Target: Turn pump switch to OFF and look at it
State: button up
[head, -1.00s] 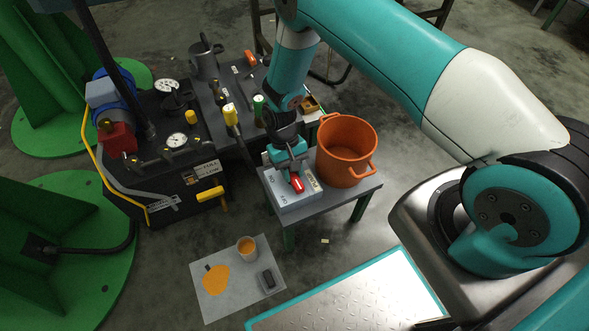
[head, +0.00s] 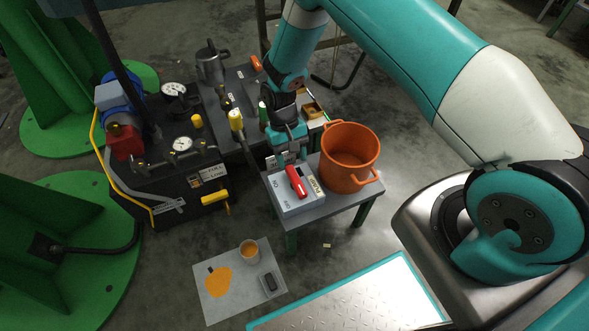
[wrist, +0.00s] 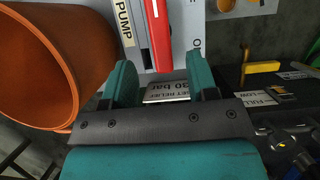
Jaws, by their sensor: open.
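The pump switch is a pale grey box (head: 291,200) with a red lever (head: 297,182), on a small grey table in the head view. The lever lies along the top, its near end slanting slightly right. Small lettering beside it is too small to read surely. The wrist view shows the red lever (wrist: 158,38) beside a "PUMP" label (wrist: 124,22); part of a letter shows at right. My gripper (head: 290,157) is just behind the lever, apart from it. In the wrist view, its teal fingers (wrist: 160,84) are spread with nothing between them.
An orange pot (head: 349,157) stands on the table (head: 333,203), right of the switch box. A dark bench with gauges (head: 182,144) and a yellow handle (head: 215,197) is at left. A sheet with a cup (head: 249,250) lies on the floor in front.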

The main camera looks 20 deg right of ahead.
jog(key=p+v, duration=0.1)
jog(key=v, duration=0.9)
jog(key=shift+r+p, duration=0.25)
jog(key=shift+p, duration=0.05)
jog(key=s+a+r+n+t+y, duration=0.1)
jog(key=s+a+r, duration=0.15)
jog(key=r, duration=0.75)
jog(key=s+a+r+n+t+y, duration=0.15)
jog(key=s+r, duration=0.25)
jog(key=r, duration=0.5)
jog(key=s+r+n+t+y, duration=0.1)
jog(key=s+r+n, duration=0.1)
jog(key=s+r, duration=0.5)
jog(key=s+r+n+t+y, duration=0.15)
jog(key=s+r, duration=0.25)
jog(key=s, duration=0.7)
notch_tip(320, 180, up, 25)
jog(key=p, duration=2.4)
jog(key=shift+s+a+f+n+h+p, duration=0.2)
jog(key=shift+s+n+h+p, duration=0.15)
jog(key=shift+s+n+h, duration=0.1)
